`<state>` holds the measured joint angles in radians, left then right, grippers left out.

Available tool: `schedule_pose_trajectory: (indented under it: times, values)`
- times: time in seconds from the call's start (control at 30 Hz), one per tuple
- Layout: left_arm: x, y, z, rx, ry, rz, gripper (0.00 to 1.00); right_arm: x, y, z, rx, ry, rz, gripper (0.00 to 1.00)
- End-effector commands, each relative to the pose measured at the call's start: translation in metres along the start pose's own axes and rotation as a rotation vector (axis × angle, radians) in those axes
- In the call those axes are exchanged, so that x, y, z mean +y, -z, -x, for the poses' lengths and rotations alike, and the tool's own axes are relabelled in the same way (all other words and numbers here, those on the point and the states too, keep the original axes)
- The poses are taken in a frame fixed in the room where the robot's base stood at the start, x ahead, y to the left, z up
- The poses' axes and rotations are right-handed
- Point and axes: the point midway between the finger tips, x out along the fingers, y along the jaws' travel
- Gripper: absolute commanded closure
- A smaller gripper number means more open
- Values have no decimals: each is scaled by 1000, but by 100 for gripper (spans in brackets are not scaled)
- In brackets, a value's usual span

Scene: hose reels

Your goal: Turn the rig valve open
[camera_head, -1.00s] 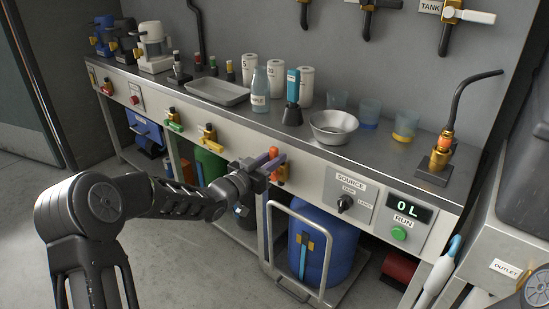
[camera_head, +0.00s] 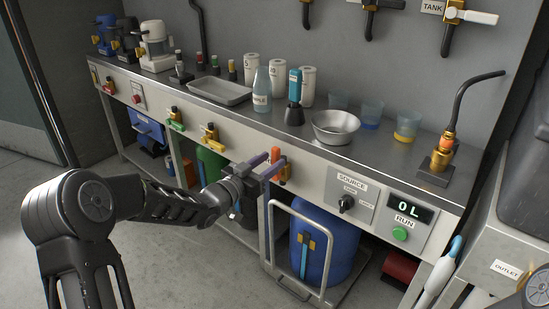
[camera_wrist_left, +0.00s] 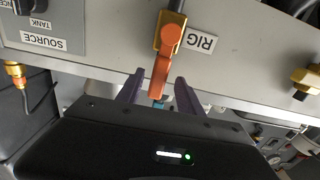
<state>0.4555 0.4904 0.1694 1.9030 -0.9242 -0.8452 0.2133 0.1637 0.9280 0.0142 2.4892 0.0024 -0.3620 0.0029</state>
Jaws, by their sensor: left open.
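The rig valve (camera_head: 285,172) sits on the bench's front panel with an orange lever (camera_head: 276,154). In the left wrist view, which is upside down, the orange lever (camera_wrist_left: 161,72) extends from the brass valve body beside the RIG label (camera_wrist_left: 202,42). My left gripper (camera_head: 267,164) is open at the valve, its purple fingers on either side of the lever. In the left wrist view the gripper (camera_wrist_left: 157,88) shows the lever's end between the fingers, with no clear contact. My right gripper is out of the frames.
A SOURCE switch (camera_head: 346,204) and a green RUN button (camera_head: 399,234) sit right of the valve, with a display reading 0 L (camera_head: 409,209). A blue drum (camera_head: 335,245) and a trolley handle (camera_head: 296,206) stand below. Other valves (camera_head: 209,136) lie left.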

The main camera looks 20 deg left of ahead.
Motion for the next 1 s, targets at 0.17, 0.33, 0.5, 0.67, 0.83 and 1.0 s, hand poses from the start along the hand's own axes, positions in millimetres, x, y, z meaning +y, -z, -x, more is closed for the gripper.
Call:
schedule_pose_trajectory:
  times: [0.17,0.33,0.5,0.67,0.83,1.0]
  values:
    - [-1,2,31,-1,1,0,56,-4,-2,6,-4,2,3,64]
    - [0,0,48,0,0,0,56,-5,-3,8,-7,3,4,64]
    - [0,0,50,1,-1,0,56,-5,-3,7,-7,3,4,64]
    - [0,0,50,1,-1,0,56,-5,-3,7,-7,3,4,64]
    - [0,0,50,1,-1,-2,56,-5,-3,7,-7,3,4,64]
    - [-11,-18,53,-65,56,8,56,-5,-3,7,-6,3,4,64]
